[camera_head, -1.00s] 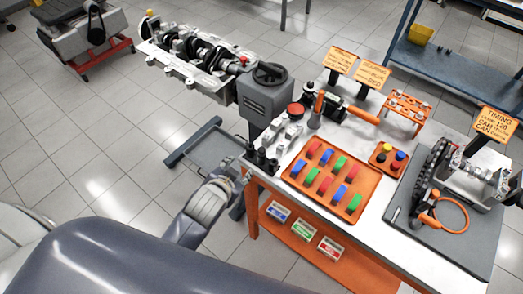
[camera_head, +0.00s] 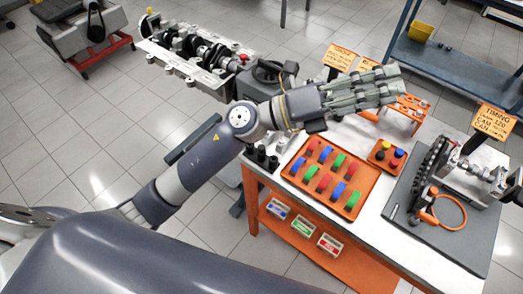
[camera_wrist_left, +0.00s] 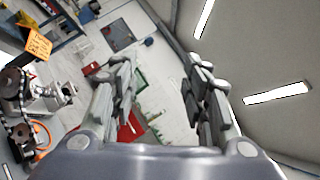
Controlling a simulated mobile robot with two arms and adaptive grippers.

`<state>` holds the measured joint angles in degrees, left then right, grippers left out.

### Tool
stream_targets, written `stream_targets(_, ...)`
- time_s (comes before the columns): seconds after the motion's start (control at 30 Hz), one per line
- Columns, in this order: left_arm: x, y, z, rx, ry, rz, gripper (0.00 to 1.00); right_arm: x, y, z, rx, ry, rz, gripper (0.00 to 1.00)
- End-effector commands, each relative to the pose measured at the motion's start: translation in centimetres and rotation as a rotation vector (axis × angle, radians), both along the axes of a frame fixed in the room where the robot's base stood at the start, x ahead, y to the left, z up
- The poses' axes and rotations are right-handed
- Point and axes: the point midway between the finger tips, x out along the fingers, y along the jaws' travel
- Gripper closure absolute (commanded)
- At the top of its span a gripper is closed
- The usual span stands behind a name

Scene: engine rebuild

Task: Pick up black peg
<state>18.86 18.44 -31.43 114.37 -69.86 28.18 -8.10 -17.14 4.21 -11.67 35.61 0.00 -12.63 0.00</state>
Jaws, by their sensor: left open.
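A small orange tray (camera_head: 375,163) stands on the workbench beside the larger orange tray. It holds several short pegs: a black peg (camera_head: 380,155) at its left, with a yellow one, a red one and a blue one near it. My left gripper (camera_head: 393,86) is raised over the back of the bench, behind and above the small tray, apart from the pegs. Its fingers are open and empty. In the left wrist view the open fingers (camera_wrist_left: 160,85) face the far wall and ceiling, and I cannot make out the peg there. My right gripper is not in view.
The larger orange tray (camera_head: 357,206) holds red, blue and green parts. A grey mat (camera_head: 455,248) with a timing assembly (camera_head: 437,165) and an orange ring lies to the right. An orange rack (camera_head: 411,116) and a timing sign (camera_head: 494,122) stand behind. The engine block is at upper left.

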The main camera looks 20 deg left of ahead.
Motion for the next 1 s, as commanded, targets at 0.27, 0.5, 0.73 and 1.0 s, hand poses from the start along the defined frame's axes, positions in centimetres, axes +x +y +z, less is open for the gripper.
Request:
stream_targets(0.27, -2.3, -1.9, -11.8, 0.755, -0.374, -0.330, 0.57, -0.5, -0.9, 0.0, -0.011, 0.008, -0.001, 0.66)
stream_targets(0.5, 1.6, 8.7, -20.1, 1.449, -0.443, -0.524, 0.57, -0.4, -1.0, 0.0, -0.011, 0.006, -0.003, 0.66)
stream_targets(0.73, 4.4, 18.6, -20.4, 1.870, -0.336, -0.601, 0.57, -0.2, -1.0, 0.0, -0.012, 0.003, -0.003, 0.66)
stream_targets(1.0, 4.7, 21.4, -21.9, 1.972, -0.282, -0.623, 0.57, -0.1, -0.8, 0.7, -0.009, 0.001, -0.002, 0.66)
